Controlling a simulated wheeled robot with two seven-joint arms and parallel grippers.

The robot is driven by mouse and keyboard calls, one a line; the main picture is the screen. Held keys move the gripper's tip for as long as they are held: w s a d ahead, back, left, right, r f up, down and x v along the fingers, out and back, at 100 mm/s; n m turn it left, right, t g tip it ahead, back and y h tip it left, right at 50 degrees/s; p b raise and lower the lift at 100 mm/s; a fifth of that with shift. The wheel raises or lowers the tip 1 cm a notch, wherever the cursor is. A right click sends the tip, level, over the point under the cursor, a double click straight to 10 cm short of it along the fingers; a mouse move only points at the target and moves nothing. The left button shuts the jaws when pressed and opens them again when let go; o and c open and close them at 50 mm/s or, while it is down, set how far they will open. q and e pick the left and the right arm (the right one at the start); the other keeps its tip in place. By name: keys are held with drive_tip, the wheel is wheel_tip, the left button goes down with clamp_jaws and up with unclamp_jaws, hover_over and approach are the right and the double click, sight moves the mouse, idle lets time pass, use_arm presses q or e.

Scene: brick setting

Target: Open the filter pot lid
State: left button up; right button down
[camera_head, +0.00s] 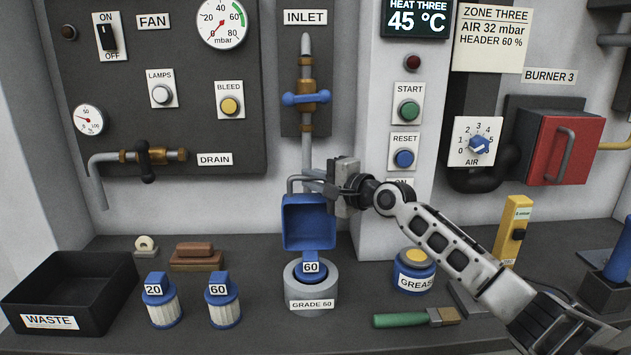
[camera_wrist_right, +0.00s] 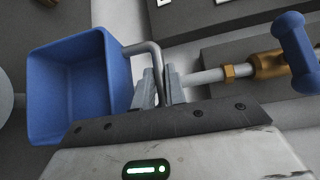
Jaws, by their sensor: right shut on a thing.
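The filter pot lid (camera_head: 308,222) is a blue, box-shaped cover, raised above its pot with its hollow side facing the head camera. My right gripper (camera_head: 322,187) is shut on the lid's grey bent handle (camera_head: 293,181) at the top. In the right wrist view the lid (camera_wrist_right: 72,92) is at the left, and my fingers (camera_wrist_right: 160,88) close around the handle bar (camera_wrist_right: 152,55). Below, the grey filter pot (camera_head: 311,299) labelled GRADE 60 is uncovered and holds a blue-topped filter (camera_head: 311,268) tagged 60. The hinge is not clearly visible. My left gripper is out of view.
A black WASTE bin (camera_head: 72,280) stands left of two spare filters, tagged 20 (camera_head: 160,300) and 60 (camera_head: 223,300). A blue grease tin (camera_head: 412,274) and a green-handled brush (camera_head: 410,319) lie right. The inlet pipe and blue valve handle (camera_head: 306,98) rise behind the lid.

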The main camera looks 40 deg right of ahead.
drive_tip(key=shift+s+a, duration=0.1)
drive_tip(key=shift+s, duration=0.1)
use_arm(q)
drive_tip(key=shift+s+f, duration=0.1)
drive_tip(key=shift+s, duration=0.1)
use_arm(e)
drive_tip(key=shift+w, duration=0.1)
drive_tip(key=c, duration=1.4)
unclamp_jaws()
drive_tip(key=shift+c, duration=0.2)
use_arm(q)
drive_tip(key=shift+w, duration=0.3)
